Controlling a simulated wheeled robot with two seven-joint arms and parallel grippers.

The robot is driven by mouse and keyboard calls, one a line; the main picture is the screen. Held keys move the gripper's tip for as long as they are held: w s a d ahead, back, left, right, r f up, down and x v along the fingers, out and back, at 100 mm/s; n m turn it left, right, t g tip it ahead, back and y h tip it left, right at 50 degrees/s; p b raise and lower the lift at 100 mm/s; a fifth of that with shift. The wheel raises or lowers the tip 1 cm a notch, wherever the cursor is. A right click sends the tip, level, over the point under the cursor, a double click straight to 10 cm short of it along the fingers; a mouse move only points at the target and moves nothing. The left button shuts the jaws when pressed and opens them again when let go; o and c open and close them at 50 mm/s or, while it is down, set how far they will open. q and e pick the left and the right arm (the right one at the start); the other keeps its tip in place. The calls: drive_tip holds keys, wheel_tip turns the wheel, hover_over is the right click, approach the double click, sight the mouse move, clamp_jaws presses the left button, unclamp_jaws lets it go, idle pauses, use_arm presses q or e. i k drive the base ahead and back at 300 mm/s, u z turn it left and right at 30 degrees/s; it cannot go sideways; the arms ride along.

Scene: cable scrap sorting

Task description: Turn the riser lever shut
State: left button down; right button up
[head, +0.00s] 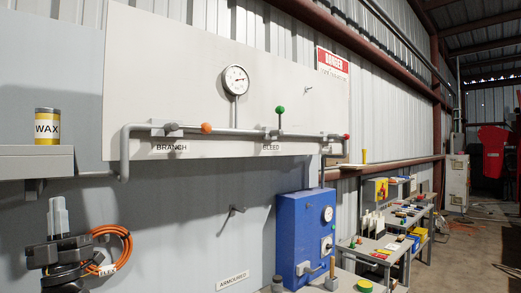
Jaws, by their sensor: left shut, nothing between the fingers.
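A grey pipe (245,132) runs across the pale wall panel with several valves. A red-tipped lever (346,137) is at its far right end, roughly in line with the pipe; no riser label is readable there. An orange-knobbed lever (206,128) above the BRANCH label lies along the pipe. A green-knobbed lever (280,110) above the BLEED label stands upright, across the pipe. A round gauge (235,80) stands above the pipe. My left gripper (58,204) is at the lower left, fingers up, shut and empty, far from the levers. My right gripper is out of view.
An orange cable coil (124,246) hangs just right of my left gripper. A WAX can (47,127) stands on a grey shelf (35,163) above it. A blue box (303,235) stands below the pipe. Cluttered benches (380,250) extend to the right; open floor lies beyond.

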sight(346, 137)
drive_tip(key=z, duration=0.35)
drive_tip(key=i, duration=1.65)
drive_tip(key=z, duration=1.05)
drive_tip(key=i, duration=0.6)
drive_tip(key=z, duration=0.3)
